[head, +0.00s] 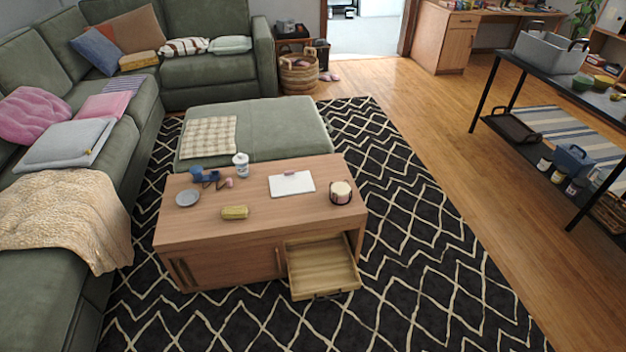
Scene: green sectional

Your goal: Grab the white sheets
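A small white sheet-like item (291,184) lies flat on the wooden coffee table (250,220), right of the table's middle. A small pinkish or brown part shows at its top edge. I cannot tell whether it is one sheet or a stack. Neither of my grippers is in view.
Around it stand a white jar (241,164), a dark candle jar (341,192), a yellow item (235,212) and a grey dish (187,198). The table's drawer (322,268) is pulled open at the front. A green sectional (90,110) lines the left. The patterned rug (440,270) is clear at right.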

